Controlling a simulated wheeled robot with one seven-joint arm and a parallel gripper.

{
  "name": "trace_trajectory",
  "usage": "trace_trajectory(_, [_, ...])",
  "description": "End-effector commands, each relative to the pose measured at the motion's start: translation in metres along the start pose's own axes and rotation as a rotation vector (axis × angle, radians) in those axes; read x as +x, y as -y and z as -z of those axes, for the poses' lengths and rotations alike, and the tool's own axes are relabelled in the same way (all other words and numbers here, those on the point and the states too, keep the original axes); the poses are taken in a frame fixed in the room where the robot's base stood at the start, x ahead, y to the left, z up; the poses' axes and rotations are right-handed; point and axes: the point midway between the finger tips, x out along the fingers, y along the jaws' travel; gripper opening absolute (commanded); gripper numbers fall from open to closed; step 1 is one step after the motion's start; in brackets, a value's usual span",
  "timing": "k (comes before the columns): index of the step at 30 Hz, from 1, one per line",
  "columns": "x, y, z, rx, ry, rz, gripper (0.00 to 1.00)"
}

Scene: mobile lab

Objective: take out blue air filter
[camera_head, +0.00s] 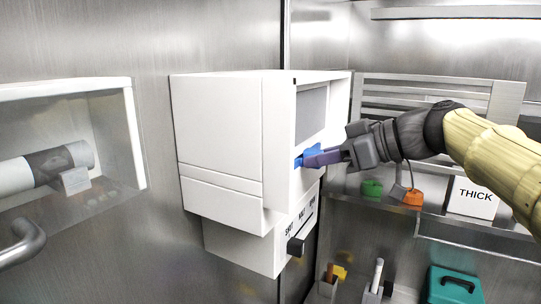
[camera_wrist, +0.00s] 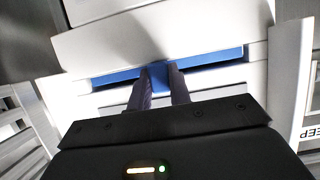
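The blue air filter (camera_head: 313,153) sits in a slot low on the front of the white wall-mounted unit (camera_head: 222,130). In the wrist view, the filter (camera_wrist: 212,76) shows as a long blue strip across the slot, with a tab in the middle. My gripper (camera_head: 316,158) reaches the unit from the right. In the wrist view, my gripper's purple fingers (camera_wrist: 161,82) stand on both sides of the tab and appear closed on it. The filter's body is hidden inside the unit.
A glass-fronted cabinet with a white cylinder (camera_head: 45,166) is at the left. A shelf at the right holds a green item (camera_head: 371,188), an orange item (camera_head: 413,197) and a white "THICK" box (camera_head: 472,199). A teal case (camera_head: 453,285) stands below.

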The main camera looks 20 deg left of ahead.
Motion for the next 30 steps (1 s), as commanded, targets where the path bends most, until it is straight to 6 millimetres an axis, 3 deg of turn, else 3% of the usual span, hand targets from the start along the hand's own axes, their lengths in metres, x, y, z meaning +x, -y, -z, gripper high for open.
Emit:
trace_trajectory(2, [0.0, 0.0, 0.0, 0.0, 0.0, 0.0, 0.0])
trace_trajectory(19, [-0.002, 0.0, -0.003, -0.002, -0.002, -0.003, 0.0])
trace_trajectory(30, [-0.093, -0.001, -0.043, -0.001, -0.001, -0.006, 0.0])
